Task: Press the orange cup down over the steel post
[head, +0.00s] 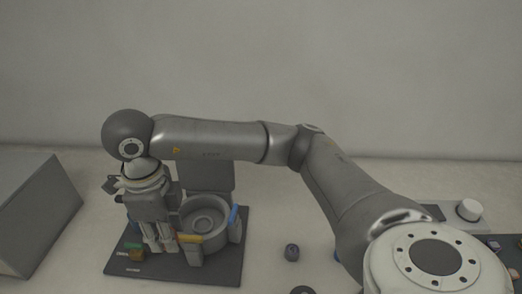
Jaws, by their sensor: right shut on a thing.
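My right gripper (160,248) points down over the left part of a dark base plate (225,275). Its fingers are close together, and what they hold is hidden or too small to make out. A small brownish-orange piece (137,256) sits just left of the fingertips; I cannot tell if it is the orange cup. A grey round holder (208,218) stands on the plate to the right, with an orange-yellow part (190,238) at its front and a blue part (234,214) at its right. I cannot make out the steel post. My left gripper is not in view.
A grey box (35,215) stands at the far left. A white knob (470,209) is at the far right. My right arm spans the view above the table.

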